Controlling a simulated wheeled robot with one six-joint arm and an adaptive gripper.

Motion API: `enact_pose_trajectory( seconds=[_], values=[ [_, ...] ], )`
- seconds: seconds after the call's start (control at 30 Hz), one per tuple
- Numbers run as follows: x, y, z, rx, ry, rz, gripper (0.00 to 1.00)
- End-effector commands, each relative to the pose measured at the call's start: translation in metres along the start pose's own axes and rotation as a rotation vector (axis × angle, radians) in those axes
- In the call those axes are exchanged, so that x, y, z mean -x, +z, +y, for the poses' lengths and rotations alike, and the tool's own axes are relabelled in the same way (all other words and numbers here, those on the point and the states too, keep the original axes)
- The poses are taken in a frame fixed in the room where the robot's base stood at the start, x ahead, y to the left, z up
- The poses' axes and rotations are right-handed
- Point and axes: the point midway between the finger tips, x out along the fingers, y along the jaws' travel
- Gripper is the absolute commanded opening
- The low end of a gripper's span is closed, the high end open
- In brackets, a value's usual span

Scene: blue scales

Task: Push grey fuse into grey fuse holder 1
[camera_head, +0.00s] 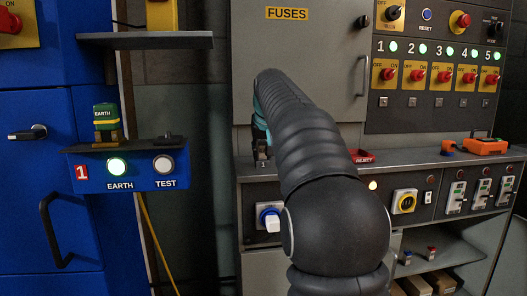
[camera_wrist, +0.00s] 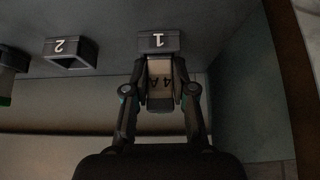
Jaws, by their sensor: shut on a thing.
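Fuse holder 1 (camera_wrist: 158,41) is a dark grey block with an upside-down "1", directly in front of the fuse. The fuse lines up with the holder and its far end meets the holder's edge; I cannot tell how deep it sits. In the head view, my gripper (camera_head: 262,152) is mostly hidden behind my arm, close above the bench by the grey cabinet. The fuse cannot be made out there.
Fuse holder 2 (camera_wrist: 70,53) stands to the left of holder 1 with an open, empty mouth. Another holder (camera_wrist: 10,62) with something green is cut off at the left edge. A wall (camera_wrist: 245,105) rises to the right. A red reject tray (camera_head: 362,157) lies on the bench.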

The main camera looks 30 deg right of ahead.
Motion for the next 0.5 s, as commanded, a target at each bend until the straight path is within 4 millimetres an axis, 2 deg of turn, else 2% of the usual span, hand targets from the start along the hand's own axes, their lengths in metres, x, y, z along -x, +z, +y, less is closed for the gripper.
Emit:
enact_pose_trajectory(
  seconds=[0.03, 0.13, 0.17, 0.5],
  values=[
    [-0.0201, 0.0144, 0.0, 0.0, -0.001, -0.054, 0.28],
    [-0.0201, 0.0144, 0.0001, 0.0, -0.001, -0.054, 0.53],
    [-0.0201, 0.0144, 0.0001, 0.0, -0.001, -0.054, 0.54],
    [-0.0199, 0.0142, 0.0007, -0.001, 0.0, -0.054, 0.54]
  ],
)
